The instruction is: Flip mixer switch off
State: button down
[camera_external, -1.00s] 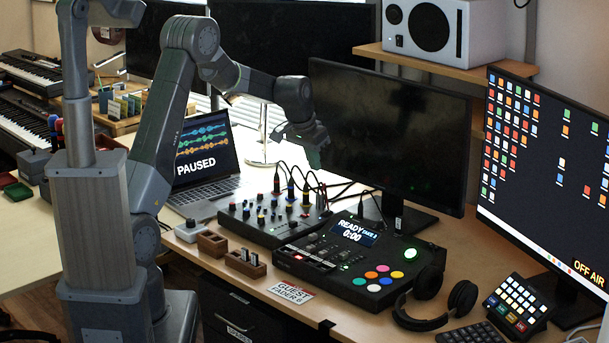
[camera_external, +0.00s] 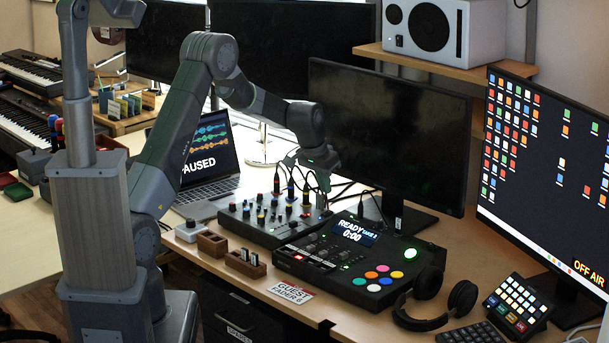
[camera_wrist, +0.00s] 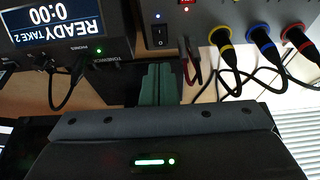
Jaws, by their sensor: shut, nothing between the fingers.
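Which way the rocker is tipped is hard to tell. My gripper (camera_wrist: 158,68) is shut and empty, its greenish fingers pointing at the switch from just below it in the picture, apparently with a small gap. In the external view my gripper is behind the mixer, its fingertips partly hidden by cables.
Plugged cables (camera_wrist: 262,40) with yellow and blue collars rise close to the right of the switch. The recorder console (camera_external: 352,265) sits right of the mixer. A dark monitor (camera_external: 388,140) stands close behind my gripper. The laptop (camera_external: 208,165) is to the left.

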aim_at(329, 211)
jog(key=x, duration=0.5)
jog(key=shift+s+a+f+p, duration=0.15)
jog(key=shift+s+f+p, duration=0.05)
jog(key=shift+f+p, duration=0.25)
jog(key=shift+f, duration=0.15)
jog(key=shift+w+f+b, duration=0.1)
jog(key=shift+f+b, duration=0.1)
jog(key=shift+b, duration=0.6)
jog(key=shift+r, duration=0.1)
